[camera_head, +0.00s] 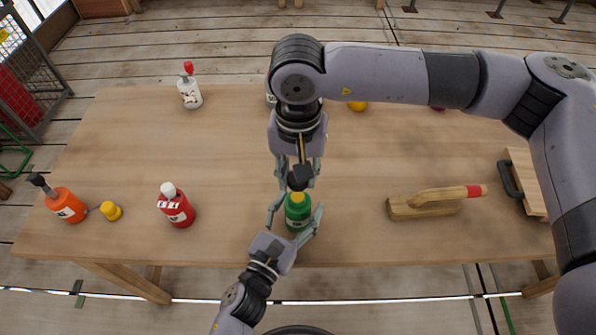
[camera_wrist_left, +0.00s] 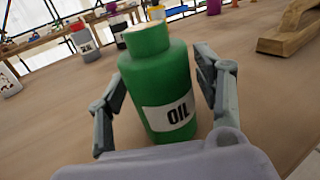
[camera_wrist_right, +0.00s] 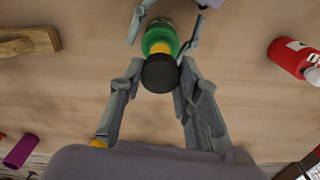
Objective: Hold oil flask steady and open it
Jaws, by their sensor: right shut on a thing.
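The green oil flask (camera_head: 298,212) stands upright near the table's front edge. In the left wrist view the flask (camera_wrist_left: 158,75) shows its OIL label, and its pale-topped neck has nothing on it. My left gripper (camera_head: 293,224) has its fingers on both sides of the flask, with a gap visible on the right side, so it looks open around it. My right gripper (camera_head: 296,178) points down above the flask, shut on a dark round piece (camera_wrist_right: 160,73), probably the cap. This piece (camera_head: 299,179) appears apart from the neck.
A red bottle (camera_head: 177,207), a yellow piece (camera_head: 110,211) and an orange bottle (camera_head: 66,206) stand on the left. A white bottle (camera_head: 190,93) stands at the back. A wooden float (camera_head: 425,206) lies right of the flask. The table (camera_head: 190,140) is clear between them.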

